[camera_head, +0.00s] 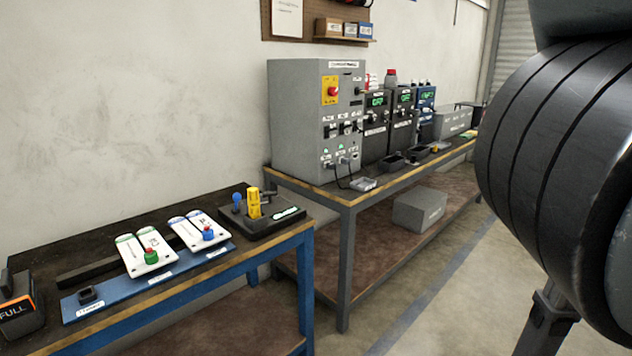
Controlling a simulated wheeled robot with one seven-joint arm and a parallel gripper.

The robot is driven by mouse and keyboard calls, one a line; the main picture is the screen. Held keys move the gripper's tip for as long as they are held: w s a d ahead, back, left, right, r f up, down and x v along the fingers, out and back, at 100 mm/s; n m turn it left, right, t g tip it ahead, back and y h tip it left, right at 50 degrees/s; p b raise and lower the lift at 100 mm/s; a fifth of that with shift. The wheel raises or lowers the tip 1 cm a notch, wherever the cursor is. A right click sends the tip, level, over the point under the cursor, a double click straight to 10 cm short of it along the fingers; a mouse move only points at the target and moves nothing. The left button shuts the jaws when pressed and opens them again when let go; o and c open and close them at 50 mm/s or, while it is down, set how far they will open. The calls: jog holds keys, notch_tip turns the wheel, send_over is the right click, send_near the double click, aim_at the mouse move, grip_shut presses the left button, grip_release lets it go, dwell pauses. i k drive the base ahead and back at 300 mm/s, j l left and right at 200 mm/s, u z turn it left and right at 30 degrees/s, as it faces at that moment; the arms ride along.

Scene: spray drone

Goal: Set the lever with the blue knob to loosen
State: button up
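Two blue knobs show on the near bench. One blue knob (208,234) sits at the front end of a white plate (192,222) on the blue strip. Another blue knob (237,198) stands on a black base (285,218) beside a yellow upright part (254,203). I cannot tell which belongs to the task's lever, and no label is readable enough to show its setting. A large dark ribbed cylinder, perhaps part of my arm, fills the right edge. I cannot make out my gripper.
A green knob (151,256) sits on a similar white plate to the left. A block marked FULL (17,310) stands at the bench's left end. A grey control box (300,120) and several instruments stand on the second bench behind. Open floor (430,290) lies to the right.

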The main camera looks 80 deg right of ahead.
aim_at(236, 196)
jog(key=i+l+z, duration=0.15)
jog(key=z, duration=0.3)
jog(key=i+l+z, duration=0.25)
jog(key=z, duration=0.15)
jog(key=i+l+z, duration=0.2)
jog(key=z, duration=0.25)
jog(key=i+l, duration=0.1)
jog(key=i, duration=0.3)
jog(key=k, duration=0.25)
